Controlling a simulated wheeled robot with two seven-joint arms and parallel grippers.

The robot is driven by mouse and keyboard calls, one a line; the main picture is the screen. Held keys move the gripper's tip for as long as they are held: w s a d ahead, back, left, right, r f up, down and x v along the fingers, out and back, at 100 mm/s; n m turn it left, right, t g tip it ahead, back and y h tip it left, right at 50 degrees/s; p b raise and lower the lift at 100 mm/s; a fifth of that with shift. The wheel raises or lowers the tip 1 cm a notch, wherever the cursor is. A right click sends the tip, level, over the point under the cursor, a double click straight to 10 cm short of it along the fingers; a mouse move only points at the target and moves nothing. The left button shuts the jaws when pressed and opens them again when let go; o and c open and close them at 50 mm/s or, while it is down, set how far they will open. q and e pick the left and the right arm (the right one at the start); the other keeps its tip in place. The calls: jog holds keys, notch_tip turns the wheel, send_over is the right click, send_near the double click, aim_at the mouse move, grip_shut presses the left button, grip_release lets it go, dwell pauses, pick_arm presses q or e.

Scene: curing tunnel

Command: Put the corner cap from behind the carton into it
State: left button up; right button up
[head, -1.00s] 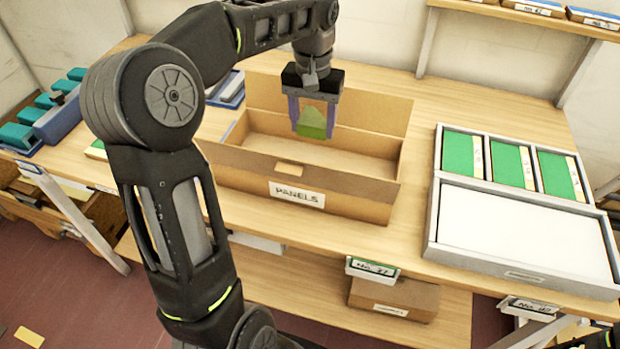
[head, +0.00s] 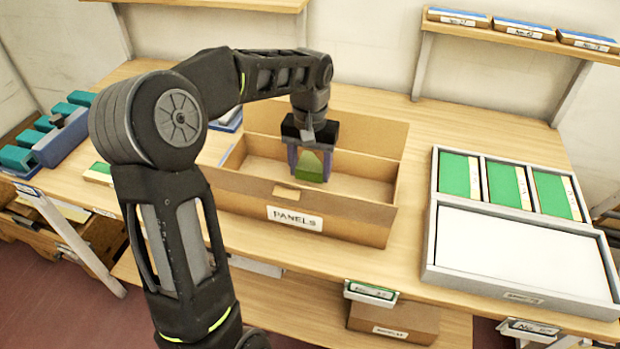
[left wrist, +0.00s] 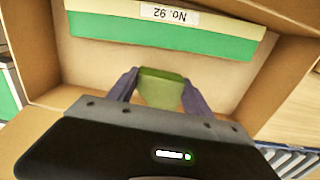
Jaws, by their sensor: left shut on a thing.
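The carton (head: 350,227), an open brown box labelled PANELS, stands on the bench with its back flap up. My left gripper (head: 309,172) is shut on the green corner cap (head: 311,164) and holds it within the carton's opening. In the left wrist view the cap (left wrist: 161,90) sits between the two purple-grey fingers, with the carton floor (left wrist: 215,78) beyond it. I cannot tell whether the cap touches the floor. My right gripper is not in view.
A green and cream panel labelled No. 92 (left wrist: 165,35) lies in the carton. A grey tray (head: 432,235) with green panels and a white surface stands to the right. Teal parts in a blue holder (head: 62,137) are at the left. Bench between carton and tray is clear.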

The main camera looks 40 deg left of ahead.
aim_at(310, 180)
pick_arm(q)
jog(key=shift+f, duration=1.85)
jog(key=shift+f, duration=0.1)
jog(key=o, duration=1.3)
notch_tip(310, 180, up, 12)
jog(key=shift+r, duration=0.15)
